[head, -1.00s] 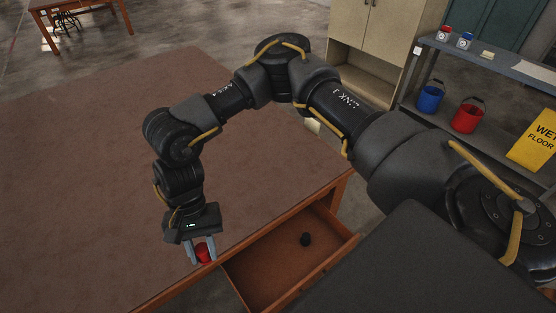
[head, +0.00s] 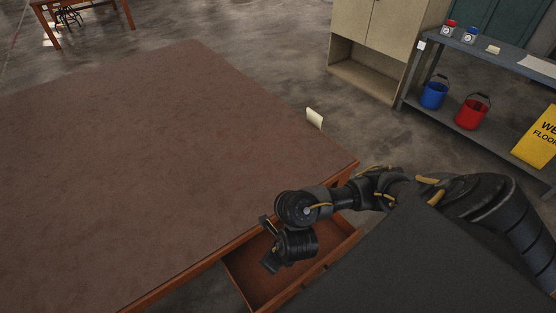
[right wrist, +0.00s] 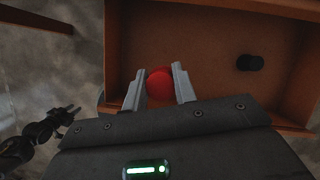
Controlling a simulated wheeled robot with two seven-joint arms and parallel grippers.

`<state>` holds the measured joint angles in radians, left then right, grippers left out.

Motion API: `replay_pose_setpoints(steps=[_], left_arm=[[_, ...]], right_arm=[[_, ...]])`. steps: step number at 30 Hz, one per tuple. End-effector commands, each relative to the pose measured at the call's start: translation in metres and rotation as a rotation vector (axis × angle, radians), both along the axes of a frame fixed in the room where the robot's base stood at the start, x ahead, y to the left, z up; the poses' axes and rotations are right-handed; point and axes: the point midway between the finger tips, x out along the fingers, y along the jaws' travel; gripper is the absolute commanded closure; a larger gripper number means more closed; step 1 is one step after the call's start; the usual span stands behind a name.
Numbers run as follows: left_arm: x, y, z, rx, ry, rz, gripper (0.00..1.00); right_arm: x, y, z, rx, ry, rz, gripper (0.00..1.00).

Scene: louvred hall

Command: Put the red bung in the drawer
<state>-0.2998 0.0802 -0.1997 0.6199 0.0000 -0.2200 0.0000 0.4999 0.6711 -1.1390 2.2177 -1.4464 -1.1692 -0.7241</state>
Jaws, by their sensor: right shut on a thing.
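The red bung (right wrist: 160,84) sits between the two fingers of my right gripper (right wrist: 159,86) in the right wrist view. The gripper is shut on it. Behind the bung is the floor of the open wooden drawer (right wrist: 207,35); how high the bung is above that floor I cannot tell. In the head view my right wrist is over the left part of the drawer (head: 246,283), and the bung and fingertips are hidden. My left gripper (right wrist: 70,116) shows small and dark at the left of the right wrist view; its jaws are unclear.
A small black object (right wrist: 249,62) lies in the drawer, to the right of the bung. Shelving with buckets stands farther right.

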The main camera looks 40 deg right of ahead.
Motion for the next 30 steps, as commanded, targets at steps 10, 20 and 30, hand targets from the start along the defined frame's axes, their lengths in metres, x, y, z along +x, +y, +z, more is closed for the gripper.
replay_pose_setpoints(steps=[10, 20, 30], left_arm=[[0.000, 0.000, -0.009, 0.000, -0.001, 0.000, 0.68], [0.001, -0.001, -0.082, -0.001, -0.001, 0.000, 0.68], [0.012, 0.025, -0.113, 0.035, -0.015, -0.008, 0.68]], right_arm=[[0.001, -0.013, -0.008, 0.000, 0.001, -0.056, 1.00], [0.035, -0.073, -0.047, -0.002, 0.001, -0.059, 1.00], [0.061, -0.117, -0.089, 0.000, 0.004, -0.055, 1.00]])
